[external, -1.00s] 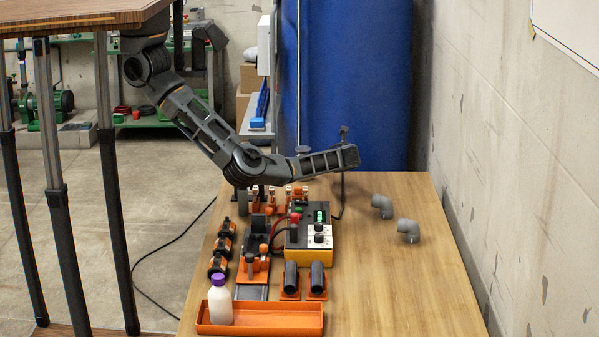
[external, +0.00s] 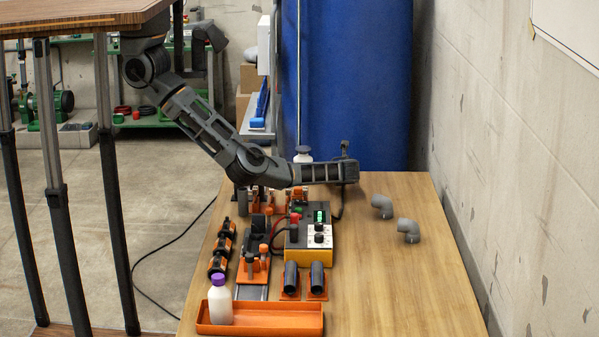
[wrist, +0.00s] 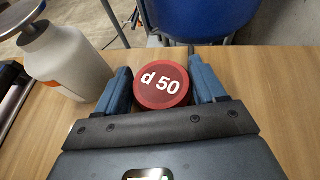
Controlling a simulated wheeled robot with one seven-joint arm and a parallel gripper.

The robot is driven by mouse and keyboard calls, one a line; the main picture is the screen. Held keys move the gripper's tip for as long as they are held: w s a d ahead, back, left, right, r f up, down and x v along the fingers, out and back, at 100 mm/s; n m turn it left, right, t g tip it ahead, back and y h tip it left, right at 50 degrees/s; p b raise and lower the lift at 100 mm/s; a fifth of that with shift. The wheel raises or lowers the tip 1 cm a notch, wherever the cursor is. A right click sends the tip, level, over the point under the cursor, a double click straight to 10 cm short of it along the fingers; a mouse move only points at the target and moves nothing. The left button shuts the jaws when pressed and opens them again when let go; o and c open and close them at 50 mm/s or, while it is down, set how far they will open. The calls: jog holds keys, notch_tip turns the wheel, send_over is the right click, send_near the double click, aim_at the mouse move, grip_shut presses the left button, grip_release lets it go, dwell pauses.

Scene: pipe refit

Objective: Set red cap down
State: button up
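The red cap (wrist: 162,86), round and marked "d 50", sits between the two blue fingers of my gripper (wrist: 162,88) in the wrist view. Both fingers appear to touch its sides, so my gripper looks shut on it. The wooden bench top (wrist: 265,110) shows around and below the cap; whether the cap touches it I cannot tell. In the external view my arm reaches low over the far end of the bench (external: 400,275), and its last links hide the fingers and the cap.
A white bottle with a grey lid (wrist: 68,62) stands close left of my gripper; its top (external: 303,154) shows behind my arm. A control box (external: 310,235), grey elbows (external: 408,230) and an orange tray (external: 275,322) with a purple-lidded bottle (external: 220,300) stand nearer. The right side is mostly clear.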

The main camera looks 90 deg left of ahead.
jog(key=o, duration=0.4)
jog(key=shift+r, duration=0.1)
jog(key=shift+r, duration=0.15)
jog(key=b+v, duration=0.1)
jog(key=v, duration=1.1)
jog(key=shift+a, duration=0.1)
